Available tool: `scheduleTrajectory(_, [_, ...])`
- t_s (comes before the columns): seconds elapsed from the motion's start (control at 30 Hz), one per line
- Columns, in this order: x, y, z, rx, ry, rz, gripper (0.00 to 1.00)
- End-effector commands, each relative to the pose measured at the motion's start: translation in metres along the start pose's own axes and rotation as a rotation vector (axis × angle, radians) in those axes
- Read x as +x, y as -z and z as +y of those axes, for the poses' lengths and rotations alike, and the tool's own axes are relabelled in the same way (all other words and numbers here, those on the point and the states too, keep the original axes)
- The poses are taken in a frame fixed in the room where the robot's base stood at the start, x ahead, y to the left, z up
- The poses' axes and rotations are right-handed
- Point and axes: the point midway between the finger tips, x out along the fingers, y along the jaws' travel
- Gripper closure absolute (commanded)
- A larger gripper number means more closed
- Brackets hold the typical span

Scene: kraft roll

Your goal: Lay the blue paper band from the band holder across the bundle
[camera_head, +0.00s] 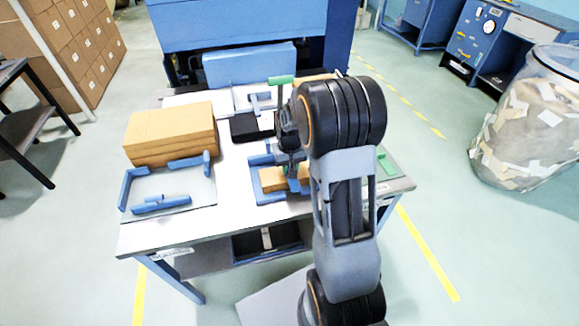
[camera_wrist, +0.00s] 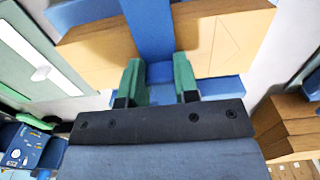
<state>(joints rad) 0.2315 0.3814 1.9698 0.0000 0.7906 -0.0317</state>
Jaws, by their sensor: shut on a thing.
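A bundle of brown kraft envelopes (camera_head: 271,180) lies in a blue fixture (camera_head: 256,188) at the table's front right. It also shows in the wrist view (camera_wrist: 220,40). A blue paper band (camera_wrist: 150,28) runs over the bundle's middle, with brown on both sides of it. My gripper (camera_wrist: 157,80), with green fingertips, is shut on the near end of the band. In the head view my gripper (camera_head: 294,168) is over the bundle, partly hidden by my arm. I cannot tell whether the band touches the bundle along its length. I cannot identify the band holder with certainty.
A taller brown stack (camera_head: 170,135) stands at the table's left, behind blue guides holding a blue piece (camera_head: 160,203). A black block (camera_head: 245,127) sits mid-table. A green piece (camera_head: 386,163) is at the right.

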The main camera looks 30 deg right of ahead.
Motion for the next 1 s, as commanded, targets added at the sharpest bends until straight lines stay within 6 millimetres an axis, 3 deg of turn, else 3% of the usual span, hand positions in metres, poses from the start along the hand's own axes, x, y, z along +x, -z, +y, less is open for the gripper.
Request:
scheduleTrajectory(0.17, [0.004, 0.0, 0.0, 0.0, 0.0, 0.0, 0.93])
scheduleTrajectory(0.2, [0.004, 0.0, 0.0, 0.0, 0.0, 0.0, 0.71])
scheduleTrajectory(0.47, [0.003, 0.0, 0.0, 0.0, 0.0, 0.0, 0.46])
scheduleTrajectory(0.8, [-0.004, 0.0, 0.0, 0.0, 0.0, 0.001, 0.46])
scheduleTrajectory(1.0, [-0.037, 0.001, 0.0, 0.0, 0.0, 0.007, 0.46])
